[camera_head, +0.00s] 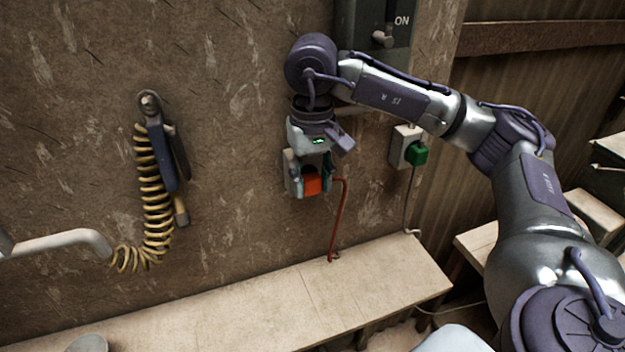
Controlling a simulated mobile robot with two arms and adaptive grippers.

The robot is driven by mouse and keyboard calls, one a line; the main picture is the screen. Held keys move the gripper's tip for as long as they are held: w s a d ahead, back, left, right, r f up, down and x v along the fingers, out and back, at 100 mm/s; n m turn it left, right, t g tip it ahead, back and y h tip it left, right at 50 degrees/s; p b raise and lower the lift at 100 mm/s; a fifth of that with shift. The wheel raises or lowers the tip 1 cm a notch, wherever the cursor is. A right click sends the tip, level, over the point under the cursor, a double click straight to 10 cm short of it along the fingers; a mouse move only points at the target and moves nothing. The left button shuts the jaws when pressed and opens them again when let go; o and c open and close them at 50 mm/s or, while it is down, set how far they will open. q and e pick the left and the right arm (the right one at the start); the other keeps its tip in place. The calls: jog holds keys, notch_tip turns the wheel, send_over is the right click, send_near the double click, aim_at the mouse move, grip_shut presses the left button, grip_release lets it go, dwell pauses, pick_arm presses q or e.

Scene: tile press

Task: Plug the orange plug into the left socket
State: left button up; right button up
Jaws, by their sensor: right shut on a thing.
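The orange plug (313,184) is at the wall, in front of the left socket (290,172), a pale box partly hidden behind my right gripper. A red cord (341,215) runs from the plug down to the ledge. My right gripper (313,172) comes from above and is shut on the orange plug. I cannot tell whether the plug's pins are inside the socket. My left gripper does not show.
A second pale socket (400,148) to the right holds a green plug (418,154). An air tool (162,150) with a coiled yellow hose (150,205) hangs at left. A switch box (403,45) marked ON is above. A pale ledge (270,300) runs below, mostly clear.

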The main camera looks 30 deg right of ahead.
jog(key=shift+w+d, duration=0.1)
jog(key=shift+w, duration=0.25)
jog(key=shift+s+b, duration=0.3)
jog(key=shift+s, duration=0.1)
dwell(0.9)
jog(key=shift+b, duration=0.45)
dwell(0.6)
jog(key=shift+w, duration=0.4)
dwell(0.6)
jog(key=shift+s, duration=0.1)
jog(key=shift+s+a+b, duration=0.25)
jog(key=shift+s+b, duration=0.1)
jog(key=shift+s, duration=0.6)
jog(key=shift+s+a+b, duration=0.2)
jog(key=shift+s+b, duration=0.1)
jog(key=shift+s, duration=0.6)
jog(key=shift+s+a+b, duration=0.25)
jog(key=shift+s+b, duration=0.1)
jog(key=shift+s, duration=0.6)
